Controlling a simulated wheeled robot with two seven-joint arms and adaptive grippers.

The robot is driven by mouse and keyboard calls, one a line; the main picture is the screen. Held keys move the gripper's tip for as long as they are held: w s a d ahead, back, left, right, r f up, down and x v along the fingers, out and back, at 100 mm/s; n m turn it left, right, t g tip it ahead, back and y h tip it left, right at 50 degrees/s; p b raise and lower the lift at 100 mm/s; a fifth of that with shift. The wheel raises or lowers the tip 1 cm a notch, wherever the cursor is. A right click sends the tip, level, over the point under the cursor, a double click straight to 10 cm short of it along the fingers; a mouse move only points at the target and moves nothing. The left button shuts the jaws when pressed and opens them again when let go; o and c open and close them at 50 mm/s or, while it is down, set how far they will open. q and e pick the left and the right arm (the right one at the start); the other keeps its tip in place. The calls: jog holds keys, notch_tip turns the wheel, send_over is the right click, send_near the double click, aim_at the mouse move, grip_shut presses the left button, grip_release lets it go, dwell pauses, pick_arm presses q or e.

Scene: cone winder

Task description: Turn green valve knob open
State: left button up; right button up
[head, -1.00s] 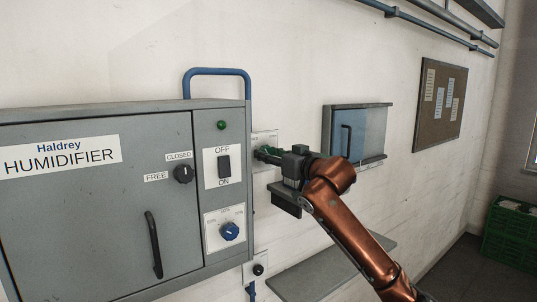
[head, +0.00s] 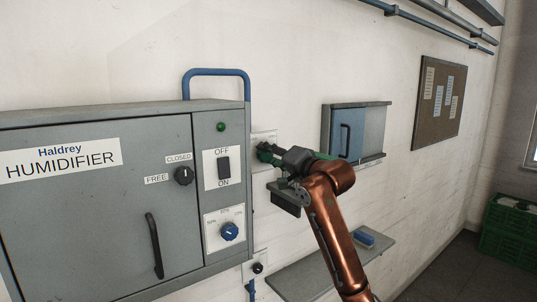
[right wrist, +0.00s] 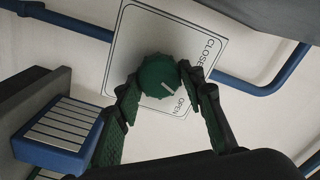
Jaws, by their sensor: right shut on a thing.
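The green valve knob (right wrist: 155,78) is on a white plate (right wrist: 128,48) with the words CLOSED and OPEN, in the right wrist view. Its white mark points to the lower right, between the two words and closer to OPEN. My right gripper (right wrist: 158,92) is shut on the knob, with one green-padded finger on each side. In the head view the right gripper (head: 265,153) reaches the wall plate (head: 264,137) just right of the humidifier cabinet, and hides most of the knob. My left gripper is not in view.
The grey humidifier cabinet (head: 90,215) stands close left of the gripper, with a blue pipe (head: 216,71) above it. A grey shelf (head: 300,278) below holds a blue block (head: 364,239). A small wall cabinet (head: 345,142) is at right, with a notice board (head: 437,97) beyond.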

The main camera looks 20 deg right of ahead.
jog(key=shift+m+p, duration=0.35)
jog(key=shift+m, duration=1.85)
jog(key=shift+d, duration=0.1)
jog(key=o, duration=1.2)
jog(key=shift+f, duration=0.1)
jog(key=shift+c, duration=0.2)
jog(key=v, duration=1.2)
